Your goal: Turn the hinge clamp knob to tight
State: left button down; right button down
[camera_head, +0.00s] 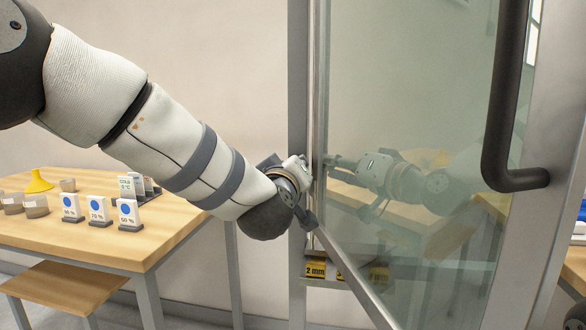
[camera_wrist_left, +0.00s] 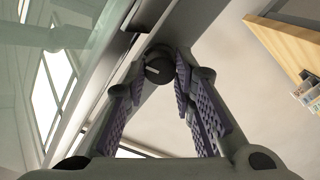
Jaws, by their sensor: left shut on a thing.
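The hinge clamp knob (camera_wrist_left: 158,68) is a small dark round knob with a pale line on its face, on the grey metal frame in the left wrist view. My left gripper (camera_wrist_left: 166,62) has its two padded fingers shut on the knob's sides. In the head view my left gripper (camera_head: 307,184) is at the hinge side of the glass door (camera_head: 400,130), beside the metal post (camera_head: 298,90). The knob is not clearly visible there. I cannot read the scale around the knob. My right gripper is not in view.
A black door handle (camera_head: 499,110) is on the door's right. Yellow "2 mm" labels (camera_head: 315,269) sit low by the post. A wooden table (camera_head: 105,245) at left holds a yellow funnel (camera_head: 38,181), cups and percentage cards (camera_head: 99,210). A stool (camera_head: 62,285) stands before it.

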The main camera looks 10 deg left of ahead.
pick_arm(q)
jog(key=c, duration=1.6)
grip_release()
jog(key=s, duration=1.2)
jog(key=shift+d+r, duration=0.15)
jog(key=shift+d, duration=0.05)
